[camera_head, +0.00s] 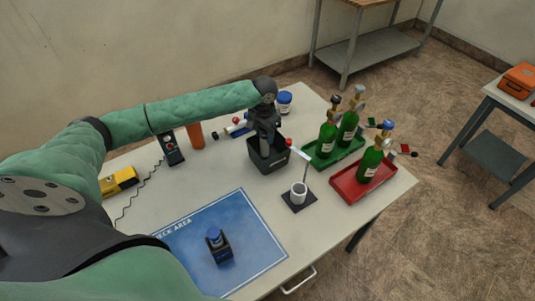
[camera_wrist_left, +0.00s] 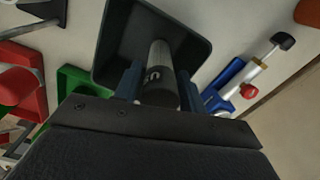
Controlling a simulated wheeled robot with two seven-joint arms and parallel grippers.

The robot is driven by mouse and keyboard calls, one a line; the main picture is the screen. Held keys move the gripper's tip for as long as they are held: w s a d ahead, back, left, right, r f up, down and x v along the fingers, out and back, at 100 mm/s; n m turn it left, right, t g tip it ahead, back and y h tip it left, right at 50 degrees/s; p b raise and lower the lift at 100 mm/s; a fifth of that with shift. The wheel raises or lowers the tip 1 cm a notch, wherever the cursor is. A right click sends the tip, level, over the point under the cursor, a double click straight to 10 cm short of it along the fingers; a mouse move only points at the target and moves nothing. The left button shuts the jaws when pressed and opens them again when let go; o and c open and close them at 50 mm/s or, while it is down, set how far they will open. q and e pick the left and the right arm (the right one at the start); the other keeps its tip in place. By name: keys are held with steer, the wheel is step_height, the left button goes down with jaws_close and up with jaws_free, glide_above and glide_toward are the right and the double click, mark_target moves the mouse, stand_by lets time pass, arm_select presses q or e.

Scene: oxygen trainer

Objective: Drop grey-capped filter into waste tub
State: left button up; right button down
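The waste tub (camera_head: 268,162) is a dark square open container on the table, left of the green tray. In the left wrist view its dark rim (camera_wrist_left: 106,42) shows just beyond my fingers. My left gripper (camera_head: 267,138) points down over the tub's mouth. In the left wrist view its blue fingers (camera_wrist_left: 158,88) are closed on either side of a short cylinder, the filter (camera_wrist_left: 160,66), with a grey end and a dark part bearing a pale mark. The filter stands out over the tub's opening. In the head view the gripper and tub hide it. My right gripper is not in view.
Green bottles stand in a green tray (camera_head: 334,163) and a red tray (camera_head: 348,191) to the right. Small coloured parts (camera_head: 238,127) lie behind the tub. A blue mat (camera_head: 185,243) holds a blue-topped item (camera_head: 217,247).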

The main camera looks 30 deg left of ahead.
arm_select(q)
steer(key=shift+o, duration=1.3)
steer(key=shift+r, duration=0.1)
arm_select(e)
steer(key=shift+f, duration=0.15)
arm_select(q)
steer(key=shift+r+b, duration=0.3)
steer(key=shift+r, duration=0.05)
step_height(320, 180, up, 5)
steer(key=shift+f+b, duration=0.1)
steer(key=shift+b, duration=0.85)
steer(key=shift+r, duration=1.05)
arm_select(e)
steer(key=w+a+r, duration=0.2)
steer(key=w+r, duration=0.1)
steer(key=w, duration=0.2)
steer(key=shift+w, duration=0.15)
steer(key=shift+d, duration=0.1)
